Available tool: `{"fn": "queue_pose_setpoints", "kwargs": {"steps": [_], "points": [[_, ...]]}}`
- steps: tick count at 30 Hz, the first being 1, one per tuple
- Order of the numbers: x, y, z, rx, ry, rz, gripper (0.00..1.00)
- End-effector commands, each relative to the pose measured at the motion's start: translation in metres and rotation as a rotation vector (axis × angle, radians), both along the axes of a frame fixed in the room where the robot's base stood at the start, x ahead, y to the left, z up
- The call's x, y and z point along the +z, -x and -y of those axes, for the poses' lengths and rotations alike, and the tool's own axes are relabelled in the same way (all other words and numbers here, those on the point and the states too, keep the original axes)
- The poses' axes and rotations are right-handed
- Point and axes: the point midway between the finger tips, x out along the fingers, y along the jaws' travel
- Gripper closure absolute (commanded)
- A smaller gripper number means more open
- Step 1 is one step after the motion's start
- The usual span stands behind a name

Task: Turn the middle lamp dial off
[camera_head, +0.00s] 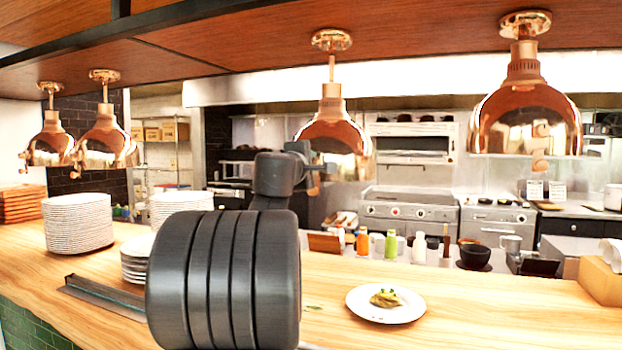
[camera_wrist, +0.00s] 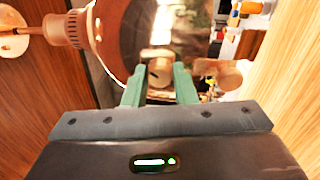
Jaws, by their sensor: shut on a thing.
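The middle copper heat lamp (camera_head: 333,128) hangs from the wooden canopy, and its shade fills the upper part of the wrist view (camera_wrist: 112,35). A small round copper dial (camera_wrist: 160,72) with a dark mark on its face is at the lamp's lower rim. My gripper (camera_wrist: 159,84) has its two green fingers on either side of this dial, shut on it. In the head view my dark arm covers most of the gripper and the dial beside the lamp.
More copper lamps hang at the right (camera_head: 526,115) and left (camera_head: 107,140). Below, the wooden counter (camera_head: 480,310) holds plate stacks (camera_head: 78,222) and a plated dish (camera_head: 386,304). Bottles (camera_head: 391,245) stand behind it. A rounded tan piece (camera_wrist: 225,78) is right of my fingers.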

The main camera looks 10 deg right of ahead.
Motion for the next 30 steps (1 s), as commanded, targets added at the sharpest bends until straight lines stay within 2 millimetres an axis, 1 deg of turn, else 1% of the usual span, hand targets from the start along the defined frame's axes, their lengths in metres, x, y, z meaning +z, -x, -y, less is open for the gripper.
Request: {"fn": "queue_pose_setpoints", "kwargs": {"steps": [1, 18, 24, 30], "points": [[-0.0068, -0.0006, -0.0006, 0.001, -0.038, 0.026, 0.98], [-0.0056, -0.0008, -0.0007, 0.0, -0.48, 0.323, 0.98], [-0.0041, -0.0007, -0.0006, -0.001, -0.606, 0.41, 0.98], [-0.003, -0.0007, -0.0003, -0.002, -0.696, 0.469, 0.98]]}}
